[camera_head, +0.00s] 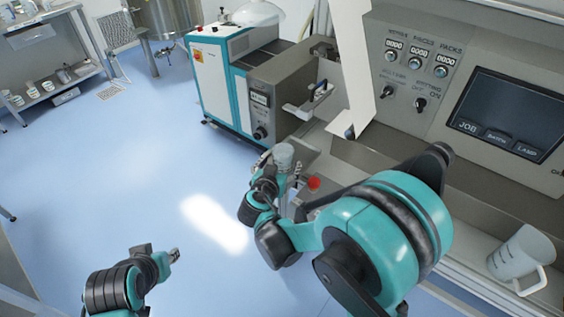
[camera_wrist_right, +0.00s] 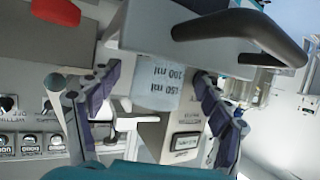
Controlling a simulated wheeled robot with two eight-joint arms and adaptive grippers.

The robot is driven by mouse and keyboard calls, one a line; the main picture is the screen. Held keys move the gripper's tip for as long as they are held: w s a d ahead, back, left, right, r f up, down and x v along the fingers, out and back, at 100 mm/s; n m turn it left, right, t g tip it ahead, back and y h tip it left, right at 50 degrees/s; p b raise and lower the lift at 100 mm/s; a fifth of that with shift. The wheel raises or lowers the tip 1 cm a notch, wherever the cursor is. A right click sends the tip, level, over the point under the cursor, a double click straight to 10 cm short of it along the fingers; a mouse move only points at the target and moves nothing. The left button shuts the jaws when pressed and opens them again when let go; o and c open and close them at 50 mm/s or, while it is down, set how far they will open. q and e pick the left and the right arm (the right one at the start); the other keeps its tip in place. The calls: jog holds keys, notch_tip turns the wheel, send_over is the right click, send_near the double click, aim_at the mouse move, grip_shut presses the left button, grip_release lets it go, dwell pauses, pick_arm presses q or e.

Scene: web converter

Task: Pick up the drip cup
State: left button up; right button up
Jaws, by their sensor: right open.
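A small translucent cup, which looks like the drip cup (camera_head: 283,154), stands at the front edge of the machine, just beyond my right gripper (camera_head: 280,172). In the right wrist view the cup (camera_wrist_right: 157,80) carries upside-down volume marks and shows between the two spread fingers of the right gripper (camera_wrist_right: 158,92). A gap shows on each side, so the gripper is open and not closed on it. The cup's far end is hidden behind a grey machine part. My left gripper (camera_head: 172,256) is low at the left, away from the cup; its fingers are too small to read.
A red button (camera_head: 314,183) sits close to the right gripper. A dark bar handle (camera_wrist_right: 255,35) is near the fingers in the wrist view. The blue floor (camera_head: 130,180) at left is clear.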

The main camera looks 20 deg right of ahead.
aim_at(285, 156)
jog(key=b+x, duration=0.1)
jog(key=x, duration=0.3)
jog(key=shift+a+f, duration=0.1)
jog(key=shift+f, duration=0.05)
jog(key=shift+s, duration=0.15)
jog(key=c, duration=1.4)
